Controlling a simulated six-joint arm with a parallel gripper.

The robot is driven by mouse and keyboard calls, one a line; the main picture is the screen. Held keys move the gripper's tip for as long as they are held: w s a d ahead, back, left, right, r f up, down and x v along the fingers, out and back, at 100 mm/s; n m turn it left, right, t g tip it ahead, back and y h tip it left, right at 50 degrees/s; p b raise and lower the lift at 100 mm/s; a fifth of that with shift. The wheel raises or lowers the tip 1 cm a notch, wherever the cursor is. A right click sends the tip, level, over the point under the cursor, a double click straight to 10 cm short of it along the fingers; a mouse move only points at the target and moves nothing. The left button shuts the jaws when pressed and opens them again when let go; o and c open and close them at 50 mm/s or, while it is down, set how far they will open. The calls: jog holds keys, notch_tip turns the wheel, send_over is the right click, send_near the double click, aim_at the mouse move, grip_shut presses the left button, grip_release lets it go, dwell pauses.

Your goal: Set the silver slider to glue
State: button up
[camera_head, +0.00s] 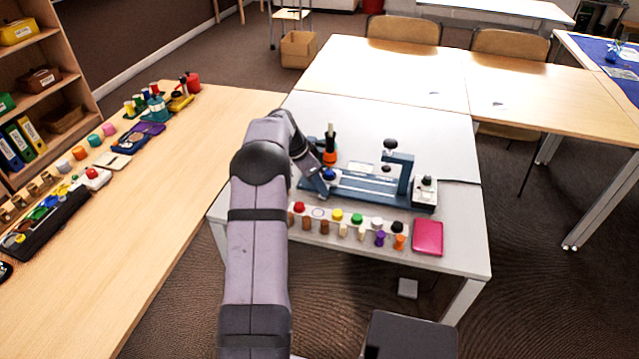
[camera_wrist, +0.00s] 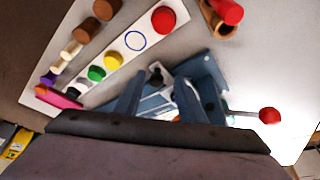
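The blue machine (camera_head: 365,189) lies along the white table. It carries a raised arm with a black knob (camera_head: 390,145) and a pale label plate (camera_head: 358,167) whose lettering I cannot read. My gripper (camera_head: 325,185) is low at the machine's left end, beside a blue round cap. In the wrist view my gripper (camera_wrist: 158,100) has its two fingers apart over the machine (camera_wrist: 207,80). A small dark knob (camera_wrist: 156,75) shows between and beyond the fingertips; I cannot tell whether they touch it. I cannot make out for sure which part is the silver slider or where glue is marked.
A white strip (camera_head: 320,213) with coloured discs and one empty blue ring lies in front, with several small pegs by it. A pink case (camera_head: 428,237) lies at right. A thin rod with a red ball (camera_wrist: 270,116) sticks out near the gripper.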

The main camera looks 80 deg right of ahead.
jog(key=shift+s, duration=0.15)
jog(key=b+v, duration=0.1)
jog(key=v, duration=0.6)
jog(key=shift+r, duration=0.15)
jog(key=shift+w, duration=0.2)
jog(key=w+a+r+n+t+p, duration=0.1)
jog(key=w+a+r+n+p, duration=0.2)
jog(key=w+a+n, duration=0.6)
jog(key=w+a+r+n+t+p, duration=0.2)
jog(key=w+a+n+p, duration=0.1)
jog(key=w+a, duration=1.05)
jog(key=s+a+r+n+y+p, duration=0.1)
jog(key=a+n, duration=0.2)
jog(key=a, duration=0.7)
jog(key=s+a+r+n+y+p, duration=0.15)
jog(key=a+n, duration=0.25)
jog(key=a, duration=0.5)
jog(key=s+a+n+p, duration=0.1)
jog(key=s+a+n, duration=0.3)
jog(key=a, duration=0.3)
jog(key=s+a+f+n+p, duration=0.1)
jog(key=s+a+n, duration=0.3)
jog(key=a, duration=0.4)
jog(key=shift+s+a+y+p, duration=0.35)
jog(key=shift+s+p, duration=0.05)
jog(key=shift+p, duration=0.1)
